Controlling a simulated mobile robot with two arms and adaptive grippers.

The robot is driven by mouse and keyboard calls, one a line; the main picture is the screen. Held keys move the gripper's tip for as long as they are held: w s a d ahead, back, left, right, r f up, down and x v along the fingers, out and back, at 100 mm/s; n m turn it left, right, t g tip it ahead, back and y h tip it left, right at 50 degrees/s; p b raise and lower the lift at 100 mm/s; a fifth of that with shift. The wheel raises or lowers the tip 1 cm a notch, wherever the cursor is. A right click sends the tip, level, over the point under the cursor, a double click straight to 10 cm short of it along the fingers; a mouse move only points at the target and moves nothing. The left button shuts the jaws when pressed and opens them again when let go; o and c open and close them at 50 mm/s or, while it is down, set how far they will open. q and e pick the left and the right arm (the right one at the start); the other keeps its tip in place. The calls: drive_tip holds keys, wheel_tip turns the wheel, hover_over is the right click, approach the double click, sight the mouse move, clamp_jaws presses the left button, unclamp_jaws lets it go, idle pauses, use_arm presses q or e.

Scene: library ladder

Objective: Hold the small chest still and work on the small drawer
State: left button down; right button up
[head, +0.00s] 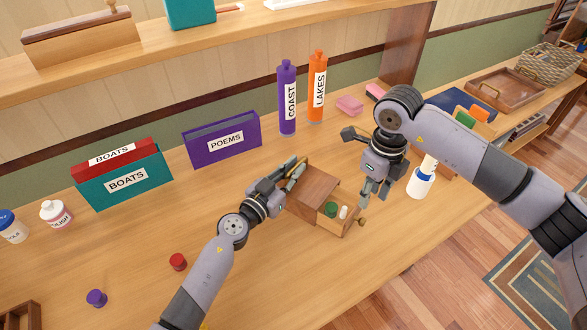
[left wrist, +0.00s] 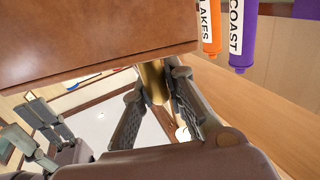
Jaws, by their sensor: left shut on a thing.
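The small chest (head: 311,191) is a brown wooden box on the table. Its small drawer (head: 336,225) is pulled out towards the front right and has a brass knob (head: 362,222). A green piece (head: 330,209) and a white piece (head: 343,212) are in the drawer. My left gripper (head: 295,172) is at the chest's back left side. In the left wrist view its fingers are shut on a brass-coloured part (left wrist: 153,82) beside the chest's brown face (left wrist: 90,40). My right gripper (head: 361,164) is open and empty above and right of the chest, apart from the knob.
A purple bottle (head: 287,98) and an orange bottle (head: 317,88) stand behind. A purple POEMS box (head: 222,140) and a teal BOATS box (head: 125,182) stand at left. A white bottle (head: 420,182) is right of my right gripper. The table's front edge is close to the drawer.

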drive_tip(key=shift+c, duration=0.5)
